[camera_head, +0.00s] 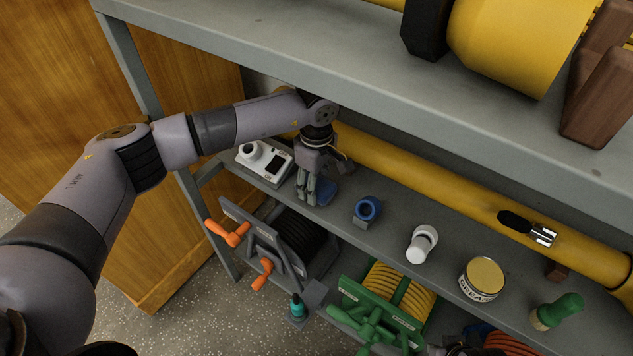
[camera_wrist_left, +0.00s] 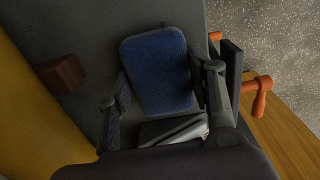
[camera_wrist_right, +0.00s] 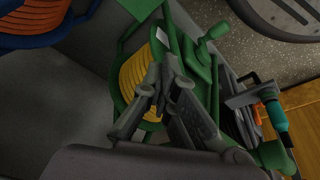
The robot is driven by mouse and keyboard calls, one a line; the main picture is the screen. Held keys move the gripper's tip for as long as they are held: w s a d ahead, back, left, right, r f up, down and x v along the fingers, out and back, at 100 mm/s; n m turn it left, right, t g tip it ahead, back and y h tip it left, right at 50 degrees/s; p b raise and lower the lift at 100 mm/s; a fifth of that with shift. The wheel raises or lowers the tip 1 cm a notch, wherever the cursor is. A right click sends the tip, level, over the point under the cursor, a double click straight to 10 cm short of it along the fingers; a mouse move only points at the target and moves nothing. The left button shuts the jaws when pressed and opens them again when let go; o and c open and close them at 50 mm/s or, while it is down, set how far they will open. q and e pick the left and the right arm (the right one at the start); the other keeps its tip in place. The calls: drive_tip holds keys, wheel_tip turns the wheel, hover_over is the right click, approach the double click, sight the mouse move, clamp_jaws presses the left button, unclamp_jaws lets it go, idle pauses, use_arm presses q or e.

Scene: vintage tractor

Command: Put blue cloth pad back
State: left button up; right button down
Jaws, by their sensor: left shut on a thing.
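The blue cloth pad (camera_head: 326,190) is a flat rounded rectangle at the middle shelf, between the white device and the blue ring-shaped part. My left gripper (camera_head: 307,194) reaches down from above and is shut on it. In the left wrist view the pad (camera_wrist_left: 158,70) lies between the two fingers (camera_wrist_left: 160,92), which press on its sides. I cannot tell whether it touches the shelf. My right gripper shows only in the right wrist view (camera_wrist_right: 160,78); its fingers come together with nothing seen between them, in front of the green reel.
A yellow tube (camera_head: 420,176) runs behind. The upper shelf (camera_head: 330,65) overhangs. Reels (camera_head: 383,304) stand below.

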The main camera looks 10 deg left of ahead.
use_arm(q)
drive_tip(key=o, duration=1.3)
use_arm(e)
drive_tip(key=shift+s+r, duration=0.1)
drive_tip(key=shift+r, duration=0.05)
use_arm(q)
drive_tip(key=shift+o, duration=0.2)
wheel_tip(320, 180, up, 12)
drive_tip(key=p, duration=0.1)
drive_tip(key=shift+s+p, duration=0.25)
drive_tip(key=shift+p, duration=0.05)
use_arm(e)
wheel_tip(320, 180, down, 6)
drive_tip(key=shift+a+r, duration=0.1)
drive_tip(key=shift+r, duration=0.1)
